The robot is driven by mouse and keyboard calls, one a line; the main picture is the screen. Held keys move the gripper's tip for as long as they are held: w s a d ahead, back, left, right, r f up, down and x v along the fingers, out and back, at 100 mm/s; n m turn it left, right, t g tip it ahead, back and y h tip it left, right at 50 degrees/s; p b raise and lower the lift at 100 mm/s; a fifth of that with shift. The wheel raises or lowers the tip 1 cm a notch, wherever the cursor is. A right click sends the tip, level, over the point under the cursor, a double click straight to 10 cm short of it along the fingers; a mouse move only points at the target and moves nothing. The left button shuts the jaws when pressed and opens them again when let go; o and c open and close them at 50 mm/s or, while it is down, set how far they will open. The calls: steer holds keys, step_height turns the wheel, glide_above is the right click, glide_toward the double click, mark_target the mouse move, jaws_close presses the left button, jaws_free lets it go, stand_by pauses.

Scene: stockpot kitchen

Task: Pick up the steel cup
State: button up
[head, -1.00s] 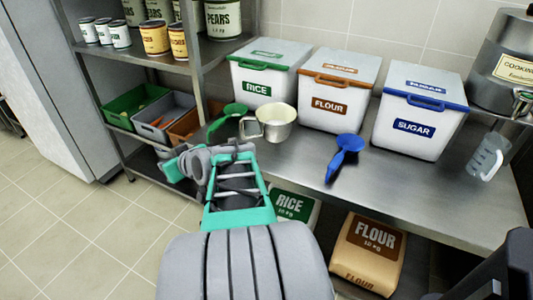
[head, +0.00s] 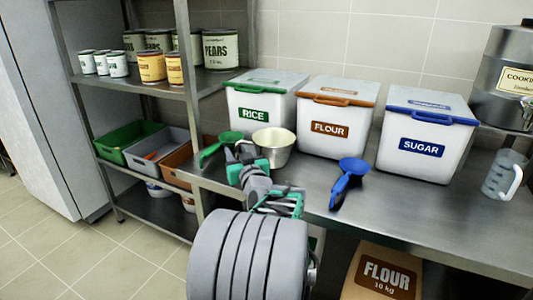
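The steel cup (head: 276,149) stands upright on the steel counter in front of the rice bin, with a pale inside. Its handle, on the left side, is mostly hidden behind my gripper. My gripper (head: 240,158) is at the left of the cup, close to the handle side. The fingers are small and partly hidden, so I cannot tell whether they are open or shut, or whether they touch the cup.
A green scoop (head: 220,147) lies just left of my gripper. A blue scoop (head: 349,180) lies to the right. Bins of rice (head: 258,108), flour (head: 330,117) and sugar (head: 424,135) stand behind. A clear jug (head: 503,175) is at the far right.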

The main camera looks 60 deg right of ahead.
steer(key=shift+c, duration=0.6)
jaws_close()
steer(key=shift+r, duration=0.1)
stand_by(0.6)
